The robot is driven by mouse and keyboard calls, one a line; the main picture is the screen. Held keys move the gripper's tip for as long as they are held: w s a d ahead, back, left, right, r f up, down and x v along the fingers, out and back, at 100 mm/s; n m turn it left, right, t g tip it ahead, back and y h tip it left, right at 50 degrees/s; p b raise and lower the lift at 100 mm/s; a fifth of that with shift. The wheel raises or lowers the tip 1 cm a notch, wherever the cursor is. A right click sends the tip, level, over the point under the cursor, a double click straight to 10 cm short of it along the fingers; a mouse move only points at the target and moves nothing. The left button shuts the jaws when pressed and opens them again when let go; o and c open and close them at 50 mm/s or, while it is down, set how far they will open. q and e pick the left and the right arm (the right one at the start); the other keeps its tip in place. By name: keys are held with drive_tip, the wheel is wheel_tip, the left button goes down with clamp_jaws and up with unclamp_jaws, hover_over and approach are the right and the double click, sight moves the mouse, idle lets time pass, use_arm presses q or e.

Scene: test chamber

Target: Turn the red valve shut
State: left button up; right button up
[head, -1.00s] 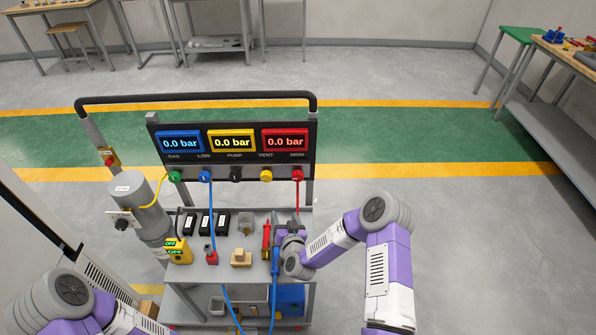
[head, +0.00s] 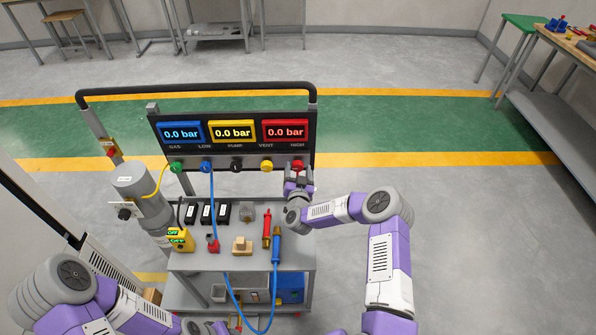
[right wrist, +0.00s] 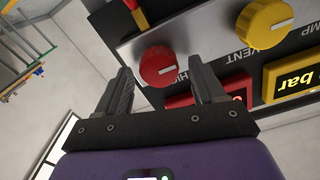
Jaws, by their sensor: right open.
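The red valve (head: 298,165) is a round knob at the right end of the panel, below the red gauge. In the right wrist view the red valve (right wrist: 158,66) shows a short white mark on its face. My right gripper (head: 298,180) is just below and in front of it in the head view. In the right wrist view my right gripper (right wrist: 161,76) is open, with its fingers on either side of the knob; I cannot tell whether they touch it. My left arm (head: 75,285) shows at the lower left; its fingers are not visible.
The panel (head: 230,158) also holds yellow, black, blue and green knobs. All gauges, including the red gauge (head: 286,131), read 0.0 bar. Blue and red handled tools, a blue hose (head: 212,205) and small blocks crowd the cart shelf (head: 225,262). The floor right of the cart is clear.

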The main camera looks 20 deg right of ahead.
drive_tip(key=shift+c, duration=0.3)
drive_tip(key=c, duration=1)
drive_tip(key=shift+f+m+b, duration=0.15)
drive_tip(key=shift+m+b, duration=0.95)
drive_tip(key=shift+b, duration=0.1)
drive_tip(key=m+b, duration=0.7)
drive_tip(key=m, duration=0.1)
drive_tip(key=m+b, duration=0.3)
drive_tip(key=b, duration=0.1)
drive_tip(key=shift+d+f+m+b, duration=0.15)
drive_tip(key=shift+f+m+b, duration=0.15)
drive_tip(key=shift+m, duration=0.1)
drive_tip(key=m+b, duration=0.4)
drive_tip(key=shift+r, duration=0.2)
